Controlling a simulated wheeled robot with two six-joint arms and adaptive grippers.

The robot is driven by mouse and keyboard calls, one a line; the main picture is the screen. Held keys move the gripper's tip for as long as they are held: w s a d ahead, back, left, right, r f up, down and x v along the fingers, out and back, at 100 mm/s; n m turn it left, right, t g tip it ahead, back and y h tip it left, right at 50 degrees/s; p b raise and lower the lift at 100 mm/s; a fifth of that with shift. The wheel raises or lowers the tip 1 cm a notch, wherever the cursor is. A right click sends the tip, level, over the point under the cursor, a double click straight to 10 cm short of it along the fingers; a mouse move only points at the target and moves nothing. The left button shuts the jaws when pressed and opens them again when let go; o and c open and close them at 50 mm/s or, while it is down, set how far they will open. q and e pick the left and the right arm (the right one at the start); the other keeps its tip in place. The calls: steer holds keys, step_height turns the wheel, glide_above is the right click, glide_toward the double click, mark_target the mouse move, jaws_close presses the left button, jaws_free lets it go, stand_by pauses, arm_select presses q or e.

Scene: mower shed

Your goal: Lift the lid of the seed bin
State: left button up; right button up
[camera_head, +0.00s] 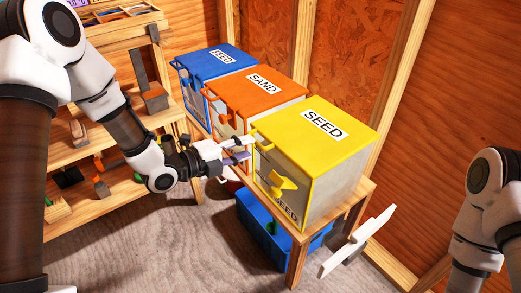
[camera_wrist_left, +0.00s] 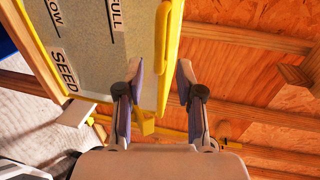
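The seed bin (camera_head: 325,190) is a grey box with yellow edges at the right end of a row of bins. Its yellow lid (camera_head: 335,125), labelled SEED, lies closed. A yellow handle (camera_head: 263,141) sticks out at the lid's front edge. My left gripper (camera_head: 243,147) is at that front edge, close to the handle. In the left wrist view my left gripper (camera_wrist_left: 161,75) has its fingers apart, with the yellow handle (camera_wrist_left: 172,40) just beyond and between the fingertips. Contact cannot be told. My right gripper is out of view; only part of that arm shows.
The orange sand bin (camera_head: 265,90) and blue feed bin (camera_head: 215,62) stand left of the seed bin on the wooden bench (camera_head: 345,210). A blue crate (camera_head: 262,235) sits below. A wooden shelf (camera_head: 110,190) is at left. A yellow latch (camera_head: 283,184) juts from the seed bin's front.

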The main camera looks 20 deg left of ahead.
mark_target(257, 145)
arm_select(q)
steer(key=x, duration=0.5)
steer(key=shift+w+b, duration=0.1)
steer(key=shift+b, duration=0.3)
jaws_close()
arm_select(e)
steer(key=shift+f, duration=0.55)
